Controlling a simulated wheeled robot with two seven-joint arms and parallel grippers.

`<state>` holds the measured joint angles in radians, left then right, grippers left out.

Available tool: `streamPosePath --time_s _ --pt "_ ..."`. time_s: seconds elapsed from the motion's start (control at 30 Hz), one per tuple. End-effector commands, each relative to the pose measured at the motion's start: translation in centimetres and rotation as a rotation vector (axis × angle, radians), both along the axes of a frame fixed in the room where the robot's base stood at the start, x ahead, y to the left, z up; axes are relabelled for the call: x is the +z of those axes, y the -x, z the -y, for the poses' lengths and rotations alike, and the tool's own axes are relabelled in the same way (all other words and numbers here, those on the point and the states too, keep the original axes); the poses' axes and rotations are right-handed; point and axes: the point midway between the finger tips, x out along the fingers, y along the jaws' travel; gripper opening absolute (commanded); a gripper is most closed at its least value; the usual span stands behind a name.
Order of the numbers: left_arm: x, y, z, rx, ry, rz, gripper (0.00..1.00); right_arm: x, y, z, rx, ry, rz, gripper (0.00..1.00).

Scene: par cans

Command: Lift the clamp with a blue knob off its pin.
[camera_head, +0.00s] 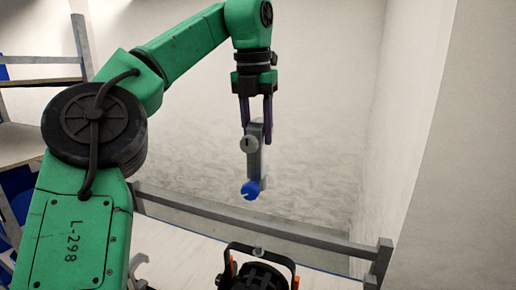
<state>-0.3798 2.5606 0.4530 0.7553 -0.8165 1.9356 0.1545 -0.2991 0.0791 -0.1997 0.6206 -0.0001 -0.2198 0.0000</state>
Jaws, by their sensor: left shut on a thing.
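The clamp (253,157) is grey, with a round blue knob (251,189) at its lower end and a grey round piece on its side. It hangs in the air from my left gripper (256,122), whose fingers point down and are shut on its upper part. The clamp is above and apart from the surface below. No pin shows touching it. My right gripper is not in view.
A black par can (258,277) with orange side knobs stands at the bottom edge, below the clamp, partly cut off. A grey rail (260,228) runs behind it. Shelves (38,80) with blue bins stand at the left. White walls close the back and right.

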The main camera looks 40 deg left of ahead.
Motion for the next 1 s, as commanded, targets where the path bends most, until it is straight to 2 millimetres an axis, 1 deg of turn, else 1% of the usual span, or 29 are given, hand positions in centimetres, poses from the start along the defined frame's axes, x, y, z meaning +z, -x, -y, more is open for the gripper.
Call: streamPosePath --time_s 0.33,1.0 --pt "-0.1 0.0 0.0 0.001 0.001 0.0 0.0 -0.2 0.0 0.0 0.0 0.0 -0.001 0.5" --pt "-3.5 0.0 0.0 0.001 0.001 0.0 0.0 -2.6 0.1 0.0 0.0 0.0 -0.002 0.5"
